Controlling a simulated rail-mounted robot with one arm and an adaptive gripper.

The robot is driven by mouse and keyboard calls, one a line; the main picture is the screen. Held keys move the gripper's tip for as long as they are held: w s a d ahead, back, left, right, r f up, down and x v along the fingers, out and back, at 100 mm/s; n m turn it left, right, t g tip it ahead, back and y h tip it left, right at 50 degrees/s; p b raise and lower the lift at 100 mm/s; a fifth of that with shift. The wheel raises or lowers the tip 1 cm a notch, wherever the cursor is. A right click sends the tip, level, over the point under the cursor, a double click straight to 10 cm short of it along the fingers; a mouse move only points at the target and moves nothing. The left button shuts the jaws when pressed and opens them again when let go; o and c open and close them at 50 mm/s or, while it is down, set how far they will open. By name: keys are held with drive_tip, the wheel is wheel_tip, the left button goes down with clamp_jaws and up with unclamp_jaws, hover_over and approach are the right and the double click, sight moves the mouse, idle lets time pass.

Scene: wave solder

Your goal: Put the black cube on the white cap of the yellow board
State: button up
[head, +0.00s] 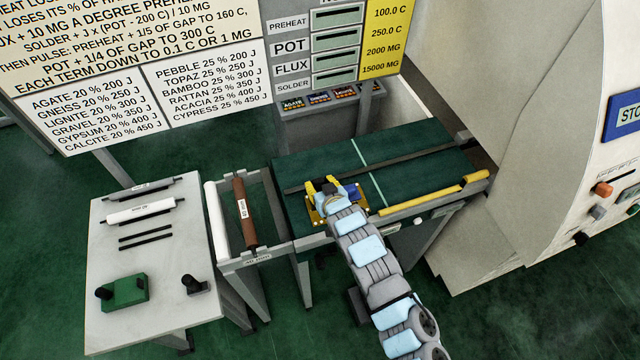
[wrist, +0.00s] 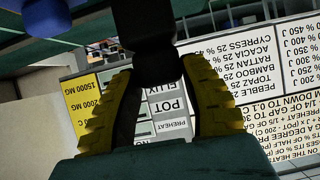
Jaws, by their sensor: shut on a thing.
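The yellow board (head: 312,216) lies on the dark green conveyor near its front left end, partly hidden by my arm. My gripper (head: 322,187) is directly over or beside it, with yellow fingers pointing away from my arm. In the wrist view my gripper (wrist: 155,75) is shut on a black piece (wrist: 145,28) with a blocky part and a narrower part between the fingers. Its full shape is cut off, so I cannot tell surely that it is the black cube. The white cap is not clearly visible; my gripper and arm cover that area.
A blue block (head: 351,191) is close to the right of my gripper. A yellow rail (head: 435,199) runs along the conveyor's front edge. A grey table (head: 160,250) at left holds a green fixture (head: 125,291), a dark knobbed block (head: 195,286) and rollers. The conveyor's back is clear.

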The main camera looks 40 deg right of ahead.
drive_tip(key=shift+f, duration=0.2)
idle(0.5)
drive_tip(key=o, duration=1.2)
